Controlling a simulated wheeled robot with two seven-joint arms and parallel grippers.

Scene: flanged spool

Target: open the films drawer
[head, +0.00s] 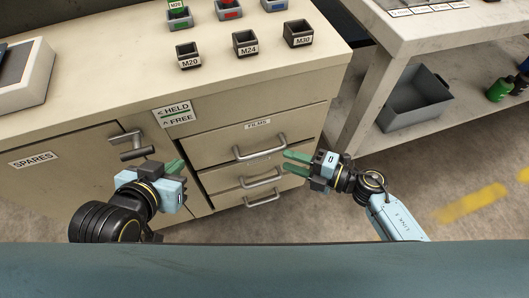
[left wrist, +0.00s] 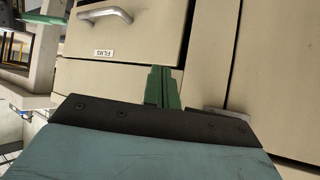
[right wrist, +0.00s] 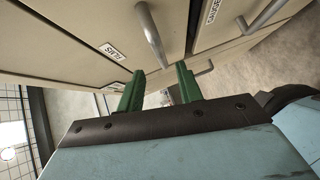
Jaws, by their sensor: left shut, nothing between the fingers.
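The films drawer (head: 222,146) is the top drawer of the beige cabinet and looks closed, its front flush. It has a small FILMS label (head: 258,124) and a grey bar handle (head: 262,152). My right gripper (head: 292,163) is open, its green fingers apart, just right of that handle and not around it. In the right wrist view the handle (right wrist: 152,36) is beyond the fingers (right wrist: 158,86). My left gripper (head: 176,165) is shut and empty, left of the drawers. The left wrist view also shows its fingers together (left wrist: 162,86) and the handle (left wrist: 104,15).
A HELD/FREE sign (head: 175,113) is above the drawers' left side. A grey handle (head: 127,137) is on the SPARES door (head: 60,165). Two lower drawers have handles (head: 260,179). Small bins (head: 245,43) stand on top. A grey bin (head: 415,98) sits on the right bench's shelf.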

